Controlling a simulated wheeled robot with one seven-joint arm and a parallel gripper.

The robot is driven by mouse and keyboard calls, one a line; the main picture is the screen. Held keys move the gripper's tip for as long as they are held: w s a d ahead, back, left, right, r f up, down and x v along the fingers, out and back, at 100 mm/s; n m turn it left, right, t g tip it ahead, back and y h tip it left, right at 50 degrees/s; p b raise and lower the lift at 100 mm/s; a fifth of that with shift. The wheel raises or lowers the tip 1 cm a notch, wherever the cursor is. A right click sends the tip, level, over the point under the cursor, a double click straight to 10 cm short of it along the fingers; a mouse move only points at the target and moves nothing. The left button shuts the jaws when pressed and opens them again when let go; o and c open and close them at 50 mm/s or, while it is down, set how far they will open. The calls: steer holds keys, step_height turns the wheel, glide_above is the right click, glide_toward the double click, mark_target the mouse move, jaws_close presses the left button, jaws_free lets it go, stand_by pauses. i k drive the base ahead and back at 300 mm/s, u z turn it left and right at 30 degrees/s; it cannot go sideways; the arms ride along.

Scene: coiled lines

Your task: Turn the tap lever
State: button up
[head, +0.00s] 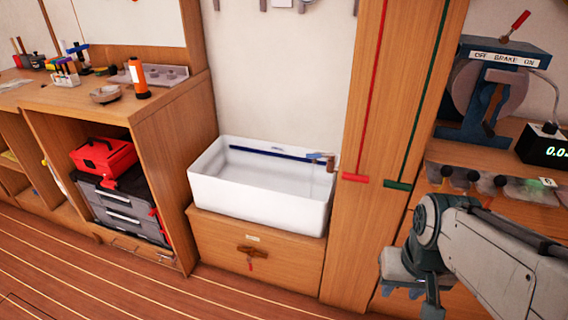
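The tap (331,164) is a small copper-brown fitting at the right end of the white sink (258,202). A short blue lever (316,156) lies at its top and points left over the rim. The lever's exact angle is too small to read. My gripper (402,292) hangs at the lower right, below and to the right of the tap and well apart from it. Its two dark fingertips look spaced apart with nothing between them.
A wooden pillar with a red strip (366,85) and a green strip (417,95) stands right of the sink. A brake device (505,58) and display (543,146) sit on the right bench. A workbench with a red toolbox (104,157) stands left. Floor in front is clear.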

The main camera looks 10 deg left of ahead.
mark_target(331, 155)
steer(key=k, duration=0.6)
steer(key=u, duration=0.55)
steer(key=i, duration=1.2)
steer(key=z, duration=0.25)
